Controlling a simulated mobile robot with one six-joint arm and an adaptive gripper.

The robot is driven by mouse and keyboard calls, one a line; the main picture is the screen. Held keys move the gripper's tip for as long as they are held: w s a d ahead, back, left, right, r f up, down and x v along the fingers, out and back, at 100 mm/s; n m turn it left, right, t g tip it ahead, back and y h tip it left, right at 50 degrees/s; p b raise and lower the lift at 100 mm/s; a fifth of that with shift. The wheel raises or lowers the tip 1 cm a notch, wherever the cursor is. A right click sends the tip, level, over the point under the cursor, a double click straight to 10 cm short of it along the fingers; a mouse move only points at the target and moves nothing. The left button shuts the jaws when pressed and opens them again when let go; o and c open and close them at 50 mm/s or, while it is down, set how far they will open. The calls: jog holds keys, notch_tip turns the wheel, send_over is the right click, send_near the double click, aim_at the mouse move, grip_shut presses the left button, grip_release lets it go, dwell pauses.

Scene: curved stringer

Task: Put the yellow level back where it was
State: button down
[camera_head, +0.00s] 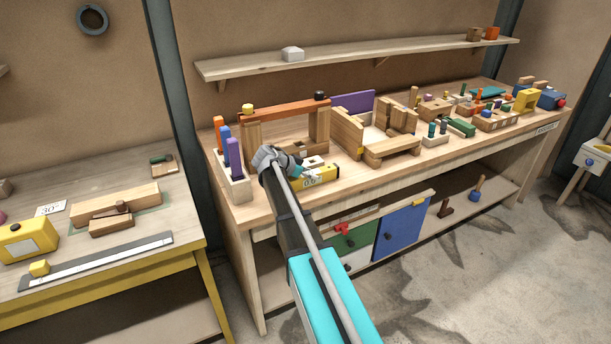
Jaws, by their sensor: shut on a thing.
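The yellow level (327,177) is a small yellow block with a pale display face, at the front of the right workbench (262,212). My gripper (311,174) is at its top, shut on it, with my arm reaching up from the lower middle of the picture. The fingers are small and partly hidden. I cannot tell whether the level touches the bench top or hangs just above it.
An orange beam (285,108) on wooden posts stands behind my gripper. A holder (236,188) with coloured sticks is to the left, and wooden blocks (392,150) are to the right. The left bench (185,215) carries a yellow box (14,249) and a long grey strip (105,260).

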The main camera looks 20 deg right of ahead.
jog(key=shift+c, duration=0.8)
grip_release()
